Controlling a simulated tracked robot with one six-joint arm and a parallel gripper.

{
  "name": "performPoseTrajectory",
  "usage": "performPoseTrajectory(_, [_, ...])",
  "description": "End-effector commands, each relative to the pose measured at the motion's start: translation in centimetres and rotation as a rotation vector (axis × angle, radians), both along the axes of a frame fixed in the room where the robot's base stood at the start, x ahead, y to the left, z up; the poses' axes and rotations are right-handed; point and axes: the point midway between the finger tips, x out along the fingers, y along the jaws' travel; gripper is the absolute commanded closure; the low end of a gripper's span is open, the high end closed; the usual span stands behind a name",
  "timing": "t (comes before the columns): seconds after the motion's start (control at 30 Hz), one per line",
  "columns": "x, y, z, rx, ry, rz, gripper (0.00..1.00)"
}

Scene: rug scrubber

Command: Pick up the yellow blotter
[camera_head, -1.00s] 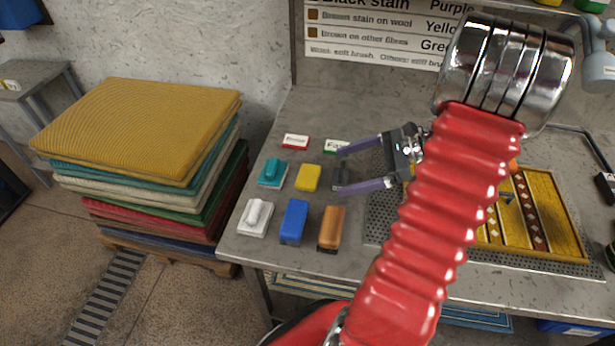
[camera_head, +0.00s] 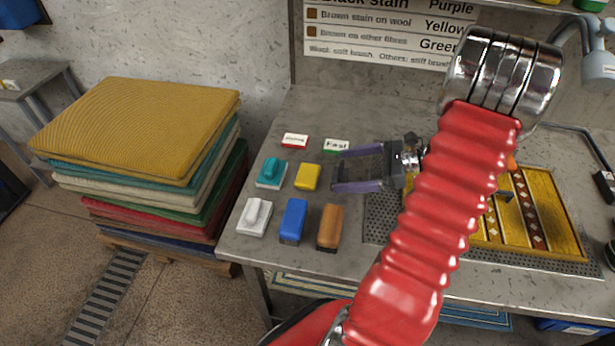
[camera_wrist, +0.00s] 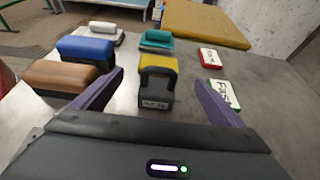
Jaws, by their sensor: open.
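The yellow blotter (camera_head: 307,177) is a small yellow block on the grey table, between a teal tool and my gripper. My gripper (camera_head: 337,171) is open and empty, just right of the blotter, its purple fingers pointing left towards it.
A teal tool (camera_head: 272,173), white tool (camera_head: 255,216), blue block (camera_head: 293,220) and brown block (camera_head: 330,227) stand close around the blotter. Red-edged (camera_head: 295,140) and green-edged (camera_head: 337,145) cards lie behind. A rug stack (camera_head: 145,125) is left; a patterned yellow rug (camera_head: 548,215) lies right.

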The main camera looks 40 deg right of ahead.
Motion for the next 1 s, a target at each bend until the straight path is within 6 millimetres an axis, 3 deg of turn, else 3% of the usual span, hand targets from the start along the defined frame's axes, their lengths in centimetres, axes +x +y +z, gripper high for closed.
performPoseTrajectory(0.3, [2.9, 2.7, -1.7, 0.001, 0.001, 0.001, 0.08])
performPoseTrajectory(0.77, [3.4, 3.1, -1.9, 0.000, 0.000, 0.001, 0.08])
performPoseTrajectory(1.0, [5.2, 5.0, -2.8, 0.001, 0.001, 0.001, 0.08])
